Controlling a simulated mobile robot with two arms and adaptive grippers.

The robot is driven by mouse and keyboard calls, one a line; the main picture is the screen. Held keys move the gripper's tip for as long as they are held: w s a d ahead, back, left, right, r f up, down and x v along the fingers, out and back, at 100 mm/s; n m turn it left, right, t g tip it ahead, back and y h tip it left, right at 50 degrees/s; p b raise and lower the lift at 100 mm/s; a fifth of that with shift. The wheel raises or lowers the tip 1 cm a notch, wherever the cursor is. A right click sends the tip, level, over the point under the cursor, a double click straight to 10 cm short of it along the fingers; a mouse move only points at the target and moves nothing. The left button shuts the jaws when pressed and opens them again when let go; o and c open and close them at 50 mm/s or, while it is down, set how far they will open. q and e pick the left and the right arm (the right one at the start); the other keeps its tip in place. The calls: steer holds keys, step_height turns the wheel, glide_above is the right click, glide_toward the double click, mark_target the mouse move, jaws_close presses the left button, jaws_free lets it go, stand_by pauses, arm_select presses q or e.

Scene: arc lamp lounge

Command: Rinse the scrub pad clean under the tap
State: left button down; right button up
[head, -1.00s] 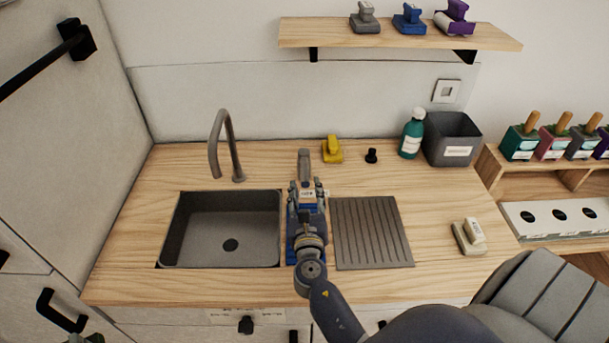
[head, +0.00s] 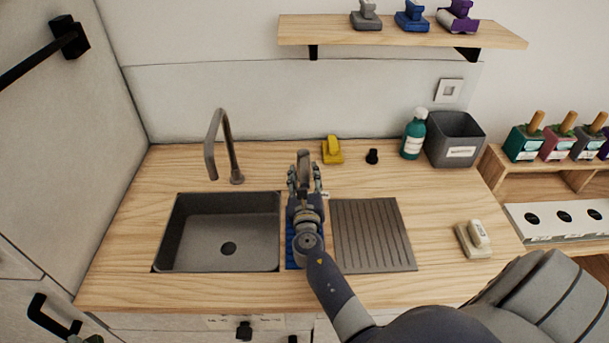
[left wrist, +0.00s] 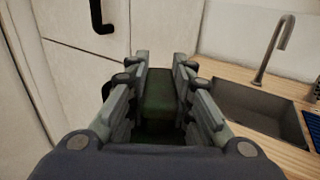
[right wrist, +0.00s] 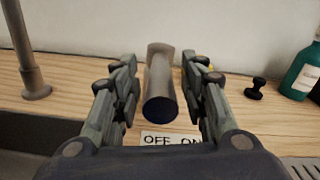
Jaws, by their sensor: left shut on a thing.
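A dark green block (left wrist: 160,92), which looks like the scrub pad, sits between the fingers of my left gripper (left wrist: 167,62) in the left wrist view. Its far end and underside are hard to make out. The grey tap spout (head: 216,140) arches up behind the empty dark sink (head: 222,205). A grey tap lever (right wrist: 158,85) with a dark blue end stands right of the spout, above an OFF/ON label (right wrist: 172,140). My right gripper (right wrist: 160,75) is open, one finger on each side of the lever, with gaps showing.
A ribbed draining board (head: 372,232) lies right of the sink, with a blue strip (head: 292,255) between them. A yellow scrubber (head: 332,150), a black knob (head: 372,156), a green bottle (head: 413,135) and a grey bin (head: 455,140) stand behind. A cream scrubber (head: 474,238) is at right.

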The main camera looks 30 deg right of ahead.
arm_select(q)
steer(key=shift+s, duration=0.1)
arm_select(e)
steer(key=shift+s+r, duration=0.1)
jaws_close()
arm_select(q)
steer(key=shift+a+r+p, duration=0.1)
steer(key=shift+r+p, duration=0.2)
arm_select(e)
steer(key=shift+s+d+n+t+y, duration=0.15)
steer(key=shift+d+n+t+y, duration=0.2)
steer(key=shift+n+y, duration=0.15)
arm_select(q)
steer(key=shift+f, duration=0.1)
arm_select(e)
steer(key=shift+s+d+n+t+y, duration=0.2)
steer(key=shift+d+n+t+y, duration=0.35)
steer(key=shift+y, duration=0.45)
steer(key=shift+a, duration=0.1)
jaws_free()
steer(key=shift+w, duration=0.1)
